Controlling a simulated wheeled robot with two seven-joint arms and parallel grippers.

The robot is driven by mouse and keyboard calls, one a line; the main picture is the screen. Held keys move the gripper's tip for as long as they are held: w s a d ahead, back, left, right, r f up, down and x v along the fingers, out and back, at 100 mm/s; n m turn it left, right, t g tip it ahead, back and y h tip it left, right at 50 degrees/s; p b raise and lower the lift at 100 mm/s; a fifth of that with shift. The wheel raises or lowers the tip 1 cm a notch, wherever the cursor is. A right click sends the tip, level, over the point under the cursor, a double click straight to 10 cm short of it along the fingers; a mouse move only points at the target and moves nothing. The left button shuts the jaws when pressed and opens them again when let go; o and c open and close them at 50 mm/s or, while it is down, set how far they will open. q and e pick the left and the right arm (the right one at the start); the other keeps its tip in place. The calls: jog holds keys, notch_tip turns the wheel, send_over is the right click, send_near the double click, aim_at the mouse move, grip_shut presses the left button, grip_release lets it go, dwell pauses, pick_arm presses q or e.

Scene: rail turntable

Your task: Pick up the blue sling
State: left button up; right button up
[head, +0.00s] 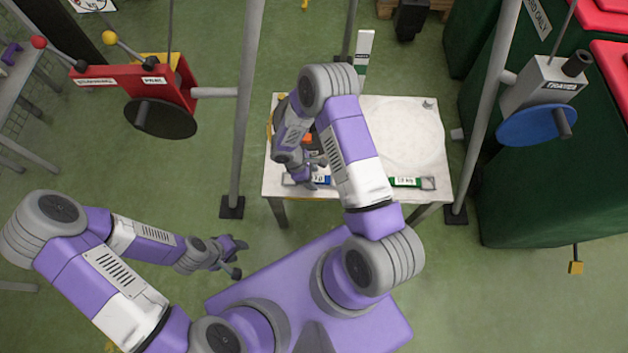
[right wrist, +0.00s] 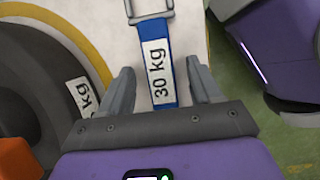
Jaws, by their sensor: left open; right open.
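The blue sling (right wrist: 150,30) lies on the white tabletop in the right wrist view, a flat strap with a white "30 kg" label and a metal end fitting at the top. My right gripper (right wrist: 158,72) is open, with one finger on each side of the strap. Whether the fingers touch it I cannot tell. In the head view my right gripper (head: 311,178) is low over the table's front left part, and the blue sling (head: 322,181) is mostly hidden by it. My left gripper (head: 238,257) is open and empty, away from the table.
A green sling (head: 405,182) lies to the right on the white table (head: 440,150). A dark round weight (right wrist: 35,80) with a partly visible kg label is left of the fingers. Poles stand on both sides, carrying a red box (head: 130,82) and a grey box (head: 545,85).

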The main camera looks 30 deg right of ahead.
jog(key=shift+c, duration=0.2)
grip_shut()
dwell(0.3)
notch_tip(320, 180, up, 10)
jog(key=p, duration=0.3)
jog(key=shift+p, duration=0.35)
